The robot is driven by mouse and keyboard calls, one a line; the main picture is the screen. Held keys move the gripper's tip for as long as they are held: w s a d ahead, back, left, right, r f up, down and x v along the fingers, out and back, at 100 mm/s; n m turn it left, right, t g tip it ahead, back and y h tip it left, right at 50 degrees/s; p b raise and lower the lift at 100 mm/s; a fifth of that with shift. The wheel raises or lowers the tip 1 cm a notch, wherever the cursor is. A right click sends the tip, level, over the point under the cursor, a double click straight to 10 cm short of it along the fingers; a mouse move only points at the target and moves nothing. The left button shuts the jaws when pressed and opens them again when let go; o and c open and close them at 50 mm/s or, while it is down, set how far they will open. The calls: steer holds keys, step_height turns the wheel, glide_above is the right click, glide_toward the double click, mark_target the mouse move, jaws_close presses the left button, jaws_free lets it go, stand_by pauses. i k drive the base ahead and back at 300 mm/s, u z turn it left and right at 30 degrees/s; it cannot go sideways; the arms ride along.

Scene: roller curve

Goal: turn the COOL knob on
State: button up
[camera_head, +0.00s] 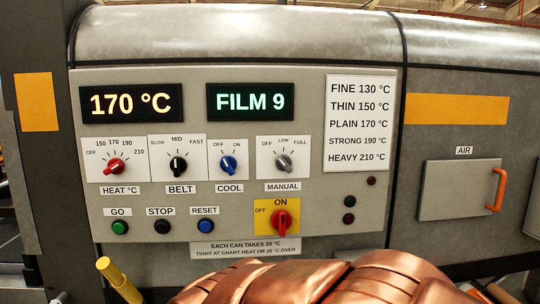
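The COOL knob (228,164) is a small blue knob on a white plate in the control panel, between the BELT and MANUAL knobs. The plate is marked OFF at upper left and ON at upper right. The knob's pointer seems to lean to the upper left, toward OFF, but it is small. The COOL label (229,188) is just below. My gripper is not in view, so nothing shows touching the knob.
Beside it are the black BELT knob (178,166) and grey MANUAL knob (284,163). The blue RESET button (204,227) and red main switch (281,219), upright at ON, are below. Copper-coloured rounded shapes (330,283) fill the bottom foreground. The space before the knob is clear.

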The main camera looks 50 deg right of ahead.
mark_target(228, 164)
steer(key=z, duration=0.1)
steer(key=k, duration=0.45)
steer(key=u, duration=0.5)
